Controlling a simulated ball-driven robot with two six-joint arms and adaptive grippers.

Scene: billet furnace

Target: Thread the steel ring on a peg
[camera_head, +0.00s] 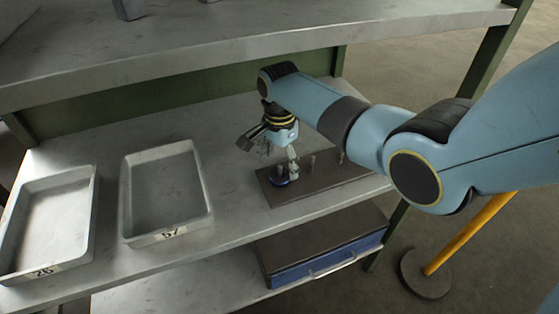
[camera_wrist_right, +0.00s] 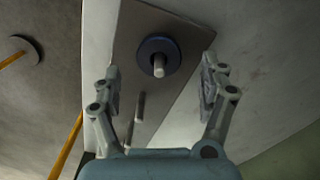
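The dark steel ring (camera_head: 281,182) sits around a peg at the left end of the brown peg board (camera_head: 312,190). In the right wrist view the ring (camera_wrist_right: 158,58) encircles the light peg (camera_wrist_right: 158,68) and appears to lie flat on the board (camera_wrist_right: 135,50). My right gripper (camera_head: 279,158) is above that end of the board. In the right wrist view the right gripper (camera_wrist_right: 160,68) has its fingers wide apart, one on each side of the ring, touching neither ring nor peg. My left gripper is out of view.
Another peg (camera_head: 312,162) stands bare on the board. Two grey trays, numbered 26 (camera_head: 47,225) and 57 (camera_head: 168,238), stand left on the metal shelf (camera_head: 110,180). An upper shelf (camera_head: 220,60) overhangs the back. A blue drawer (camera_head: 325,258) is below; a yellow post (camera_head: 470,232) stands right.

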